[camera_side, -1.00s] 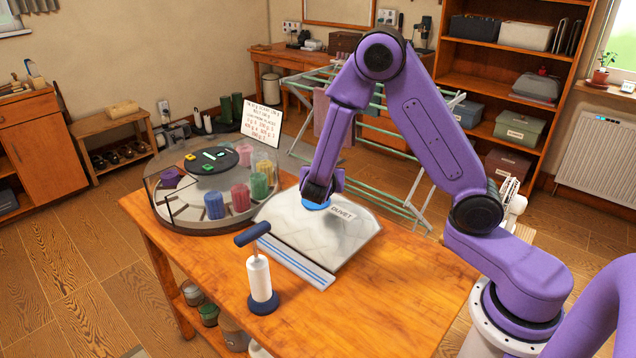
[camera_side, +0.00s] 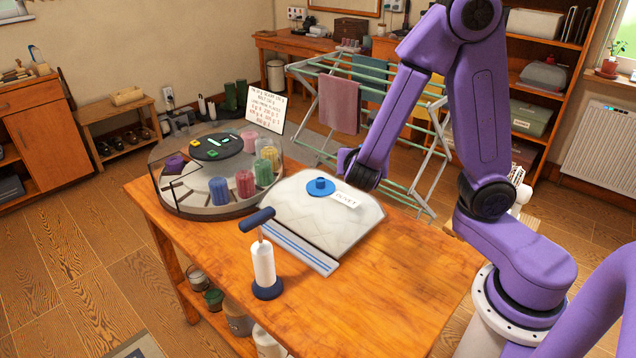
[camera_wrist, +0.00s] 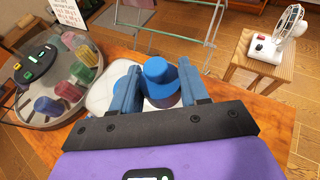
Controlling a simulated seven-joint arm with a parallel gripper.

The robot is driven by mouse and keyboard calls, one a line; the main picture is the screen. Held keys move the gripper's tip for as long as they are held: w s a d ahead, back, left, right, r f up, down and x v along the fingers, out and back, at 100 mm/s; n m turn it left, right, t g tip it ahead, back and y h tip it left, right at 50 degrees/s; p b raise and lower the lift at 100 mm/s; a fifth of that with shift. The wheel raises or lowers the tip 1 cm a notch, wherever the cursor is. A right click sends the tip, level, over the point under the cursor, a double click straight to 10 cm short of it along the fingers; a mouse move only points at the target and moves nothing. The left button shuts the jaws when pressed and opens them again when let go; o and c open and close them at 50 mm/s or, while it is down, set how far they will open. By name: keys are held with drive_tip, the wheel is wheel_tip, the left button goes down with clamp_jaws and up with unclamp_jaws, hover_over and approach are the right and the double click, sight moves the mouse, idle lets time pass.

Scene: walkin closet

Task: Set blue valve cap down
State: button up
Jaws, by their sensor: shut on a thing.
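In the wrist view the blue valve cap (camera_wrist: 157,70) sits between the two blue fingers of my gripper (camera_wrist: 160,80), which is shut on it. In the side view my gripper (camera_side: 357,172) is right of the blue valve (camera_side: 320,188), above the far right part of the bag; I cannot make out the cap there. The valve, a blue disc with a raised middle, is on the white vacuum bag (camera_side: 300,222), which lies flat on the wooden table and has a DUVET label (camera_side: 345,200). In the wrist view the left finger partly covers the valve.
A blue and white hand pump (camera_side: 263,262) stands on the table (camera_side: 400,270) in front of the bag. A round clear-walled tray (camera_side: 200,212) with coloured cylinders is at left. The table's right part is bare. A drying rack (camera_side: 425,130) stands behind.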

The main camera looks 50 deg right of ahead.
drive_tip(key=shift+r, duration=0.15)
wheel_tip(320, 180, up, 4)
drive_tip(key=shift+r, duration=0.15)
drive_tip(key=shift+w+a+r, duration=0.1)
drive_tip(key=shift+a+r, duration=0.05)
drive_tip(key=shift+r, duration=0.15)
drive_tip(key=w+a, duration=1.2)
drive_tip(key=a, duration=0.2)
hover_over(233, 262)
wheel_tip(233, 262, down, 19)
wheel_tip(233, 262, down, 11)
drive_tip(key=shift+r, duration=0.1)
